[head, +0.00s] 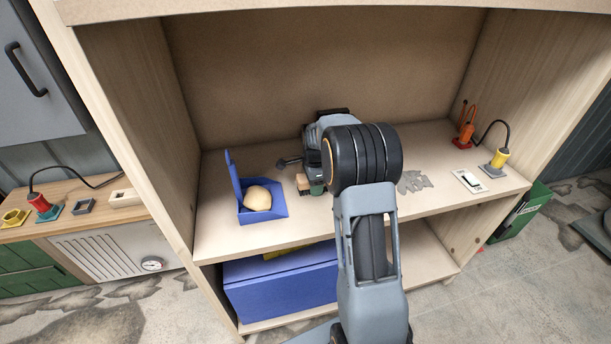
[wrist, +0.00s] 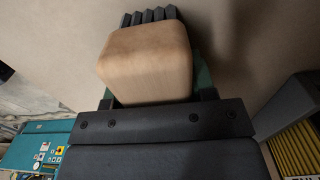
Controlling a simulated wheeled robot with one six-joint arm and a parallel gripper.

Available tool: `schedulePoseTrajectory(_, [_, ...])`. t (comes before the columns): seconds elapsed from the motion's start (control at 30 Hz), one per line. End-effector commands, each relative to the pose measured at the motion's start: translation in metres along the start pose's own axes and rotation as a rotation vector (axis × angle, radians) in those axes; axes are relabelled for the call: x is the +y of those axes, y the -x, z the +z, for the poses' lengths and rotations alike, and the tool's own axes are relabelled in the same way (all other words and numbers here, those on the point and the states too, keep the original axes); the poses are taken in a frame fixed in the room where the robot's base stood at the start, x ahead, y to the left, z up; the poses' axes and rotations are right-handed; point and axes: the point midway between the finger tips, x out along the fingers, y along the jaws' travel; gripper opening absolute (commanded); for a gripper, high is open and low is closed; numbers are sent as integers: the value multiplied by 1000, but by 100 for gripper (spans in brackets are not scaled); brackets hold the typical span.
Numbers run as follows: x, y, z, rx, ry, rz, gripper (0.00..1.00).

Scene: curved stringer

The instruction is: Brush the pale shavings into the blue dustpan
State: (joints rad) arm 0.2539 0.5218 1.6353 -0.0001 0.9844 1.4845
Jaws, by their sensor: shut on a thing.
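The blue dustpan (head: 275,209) sits on the left part of the shelf, its handle upright at its left. A smooth, pale rounded heap (head: 257,198), seemingly the shavings, lies in the dustpan; single shavings cannot be made out. My gripper (head: 314,187) is low over the shelf, right of the dustpan and apart from it. It is shut on a wooden block, seemingly the brush (head: 303,183). The brush fills the upper middle of the wrist view (wrist: 147,62), with dark ridged strips behind it. My wrist and arm hide part of the gripper.
Grey gloves (head: 413,181) lie right of my arm, beside a white switch plate (head: 468,181). Red (head: 464,138) and yellow (head: 499,158) plugs stand at the right end. Side panels and a back wall enclose the shelf. A blue box (head: 280,287) is below.

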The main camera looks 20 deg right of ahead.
Motion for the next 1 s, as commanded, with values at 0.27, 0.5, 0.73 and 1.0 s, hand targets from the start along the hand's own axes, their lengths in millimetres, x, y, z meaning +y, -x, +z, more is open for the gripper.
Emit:
schedulePoseTrajectory(0.27, [4, 0, 19, 0, -9, 1, 29])
schedulePoseTrajectory(0.5, [4, 28, 24, 0, -15, -4, 29])
schedulePoseTrajectory(0.73, [4, 47, 26, 0, -13, 0, 29])
schedulePoseTrajectory(1.0, [4, 71, 25, 0, -13, -1, 29])
